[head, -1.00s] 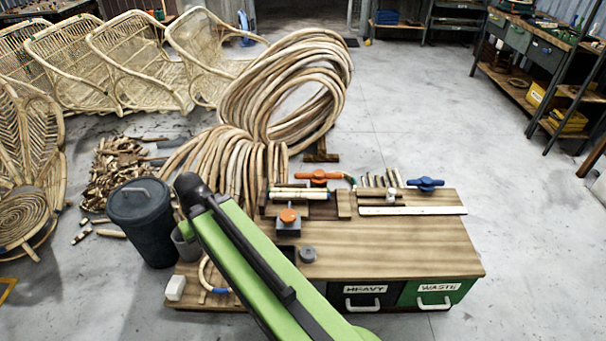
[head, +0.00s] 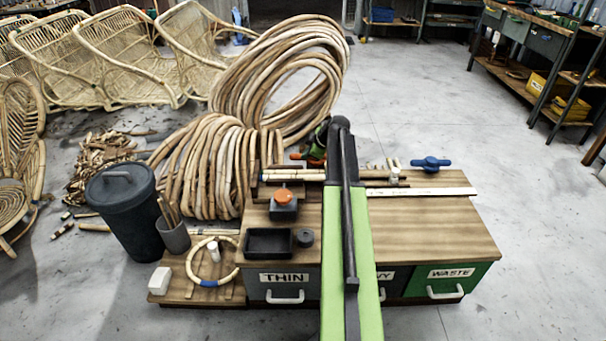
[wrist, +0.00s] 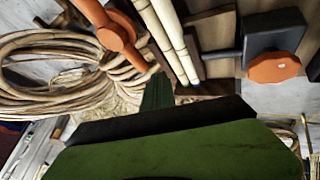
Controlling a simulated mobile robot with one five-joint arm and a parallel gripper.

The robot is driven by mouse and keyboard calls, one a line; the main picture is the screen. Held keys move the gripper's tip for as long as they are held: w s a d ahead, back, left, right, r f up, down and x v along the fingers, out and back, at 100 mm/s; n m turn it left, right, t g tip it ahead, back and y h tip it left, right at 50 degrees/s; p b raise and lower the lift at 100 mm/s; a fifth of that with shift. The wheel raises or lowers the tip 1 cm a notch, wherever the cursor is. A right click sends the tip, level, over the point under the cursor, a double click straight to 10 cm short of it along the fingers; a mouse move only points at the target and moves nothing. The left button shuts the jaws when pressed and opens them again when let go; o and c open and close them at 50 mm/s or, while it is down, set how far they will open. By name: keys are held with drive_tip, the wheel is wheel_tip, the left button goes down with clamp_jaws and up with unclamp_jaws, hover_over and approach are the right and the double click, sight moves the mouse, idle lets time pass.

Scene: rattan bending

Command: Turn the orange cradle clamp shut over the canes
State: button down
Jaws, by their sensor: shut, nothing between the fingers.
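The orange cradle clamp (head: 313,160) is at the back edge of the bench, partly hidden by my gripper and arm in the head view. In the wrist view the clamp (wrist: 117,33) shows its round hub and arms, lying beside the pale canes rather than across them. The canes (head: 292,177) lie level along the back of the bench; they also show in the wrist view (wrist: 168,32). My gripper (head: 320,146) is at the clamp in the head view. In the wrist view its green tip (wrist: 157,92) is shut and empty, just below the clamp; contact cannot be told.
An orange knob (head: 284,197) tops a grey block in front of the canes; it is close right in the wrist view (wrist: 274,67). A blue clamp (head: 431,163) sits at the back right. Large cane coils (head: 280,85) stand behind the bench. The right benchtop (head: 430,220) is clear.

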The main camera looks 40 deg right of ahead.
drive_tip(key=d, duration=0.1)
drive_tip(key=s+d, duration=0.1)
drive_tip(key=d, duration=0.1)
drive_tip(key=shift+d, duration=0.3)
drive_tip(key=b+x, duration=0.7)
drive_tip(key=x, duration=0.2)
drive_tip(key=shift+w+d+f+b, duration=0.1)
drive_tip(key=shift+w+f+b, duration=0.2)
drive_tip(key=shift+w+f, duration=0.15)
drive_tip(key=shift+w, duration=0.15)
drive_tip(key=shift+s, duration=0.1)
